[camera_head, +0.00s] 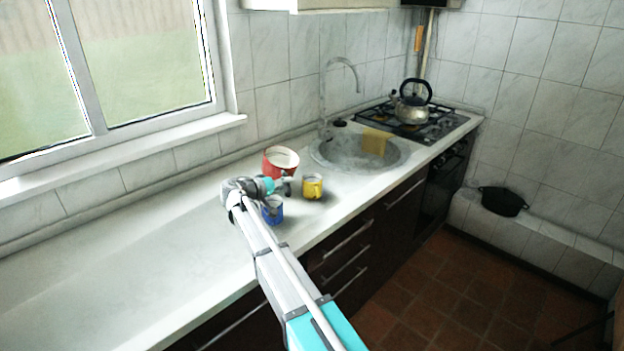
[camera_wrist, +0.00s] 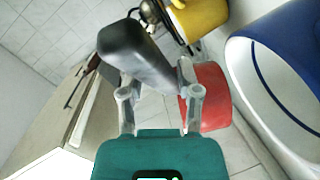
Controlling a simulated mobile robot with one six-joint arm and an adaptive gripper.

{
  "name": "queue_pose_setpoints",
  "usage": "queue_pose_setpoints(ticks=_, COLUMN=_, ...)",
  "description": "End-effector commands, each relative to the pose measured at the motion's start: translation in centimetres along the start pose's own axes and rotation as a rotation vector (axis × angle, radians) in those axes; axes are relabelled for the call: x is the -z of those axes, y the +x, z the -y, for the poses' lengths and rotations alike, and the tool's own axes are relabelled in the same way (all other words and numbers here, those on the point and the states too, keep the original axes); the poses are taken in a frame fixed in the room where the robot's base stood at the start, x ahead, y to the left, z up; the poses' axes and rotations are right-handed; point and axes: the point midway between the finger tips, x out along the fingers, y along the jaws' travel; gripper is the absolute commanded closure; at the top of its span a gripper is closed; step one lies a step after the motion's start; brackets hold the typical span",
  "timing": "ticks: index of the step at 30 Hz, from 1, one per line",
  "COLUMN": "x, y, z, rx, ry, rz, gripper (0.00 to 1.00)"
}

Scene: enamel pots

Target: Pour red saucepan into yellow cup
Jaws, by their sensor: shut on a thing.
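The red saucepan (camera_head: 269,165) is behind my gripper in the head view, its pale inside showing. In the wrist view its red side (camera_wrist: 210,95) is right of the fingers and its dark handle (camera_wrist: 130,52) lies between them. My gripper (camera_head: 284,185) is shut on that handle; the fingers also show in the wrist view (camera_wrist: 160,88). I cannot tell whether the saucepan touches the counter. The yellow cup (camera_head: 313,188) stands upright just right of my gripper, apart from the saucepan; it shows at the top of the wrist view (camera_wrist: 202,18).
A blue cup (camera_head: 273,214) stands close in front of my gripper and fills the right of the wrist view (camera_wrist: 262,85). The sink (camera_head: 345,160) with a yellow cloth (camera_head: 375,142) and a kettle (camera_head: 412,112) on the stove are farther right. The counter's left is clear.

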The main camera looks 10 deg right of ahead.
Motion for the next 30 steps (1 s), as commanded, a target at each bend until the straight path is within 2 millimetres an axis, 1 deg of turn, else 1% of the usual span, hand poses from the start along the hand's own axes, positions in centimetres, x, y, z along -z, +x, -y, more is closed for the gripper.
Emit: queue_pose_setpoints(ticks=30, x=-0.89, y=0.70, z=-0.66, rx=0.056, ry=0.101, rz=0.005, gripper=1.00)
